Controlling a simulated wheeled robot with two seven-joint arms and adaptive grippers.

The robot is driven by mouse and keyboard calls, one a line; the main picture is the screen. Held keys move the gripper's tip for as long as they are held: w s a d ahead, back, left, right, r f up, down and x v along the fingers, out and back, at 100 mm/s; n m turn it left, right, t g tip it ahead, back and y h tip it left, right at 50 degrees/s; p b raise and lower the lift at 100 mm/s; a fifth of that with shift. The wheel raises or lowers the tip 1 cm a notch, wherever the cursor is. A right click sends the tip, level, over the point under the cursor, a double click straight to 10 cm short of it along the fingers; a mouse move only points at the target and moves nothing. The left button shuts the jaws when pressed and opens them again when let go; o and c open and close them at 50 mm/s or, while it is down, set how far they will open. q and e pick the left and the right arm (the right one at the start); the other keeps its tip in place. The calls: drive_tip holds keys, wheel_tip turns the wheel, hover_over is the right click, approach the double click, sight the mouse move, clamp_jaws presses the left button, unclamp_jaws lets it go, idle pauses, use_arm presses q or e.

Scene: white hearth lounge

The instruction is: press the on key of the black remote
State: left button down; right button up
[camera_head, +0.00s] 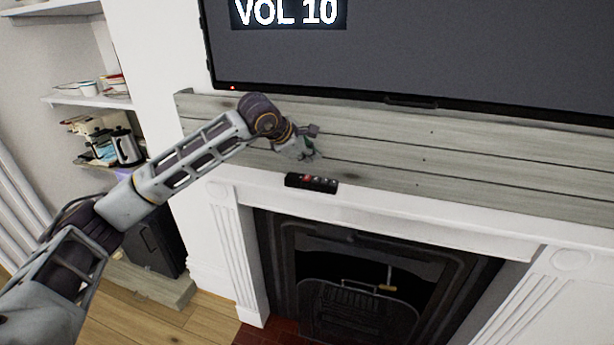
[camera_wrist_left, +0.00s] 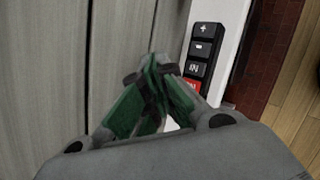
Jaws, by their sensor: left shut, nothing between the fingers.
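The black remote (camera_head: 311,182) lies on the white mantel shelf. In the left wrist view the remote (camera_wrist_left: 205,48) shows a plus key, a minus key, a key marked IN and a red key (camera_wrist_left: 192,84), which is partly hidden by my gripper. The red key's label cannot be read. My left gripper (camera_head: 310,153) is shut and empty, with its green-sided fingers close to the remote and apart from it in the picture. In the left wrist view its fingertips (camera_wrist_left: 158,68) appear beside the remote's IN and red keys. My right gripper is not in view.
A TV (camera_head: 420,50) showing "VOL 10" hangs above, with a small red light at its lower left. Grey wood planks (camera_head: 470,155) stand behind the mantel shelf (camera_head: 430,212). A fireplace (camera_head: 370,270) is below. Shelves with a kettle (camera_head: 126,147) are at left.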

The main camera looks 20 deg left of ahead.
use_arm(q)
drive_tip(key=shift+r+p, duration=0.35)
drive_tip(key=shift+r, duration=0.6)
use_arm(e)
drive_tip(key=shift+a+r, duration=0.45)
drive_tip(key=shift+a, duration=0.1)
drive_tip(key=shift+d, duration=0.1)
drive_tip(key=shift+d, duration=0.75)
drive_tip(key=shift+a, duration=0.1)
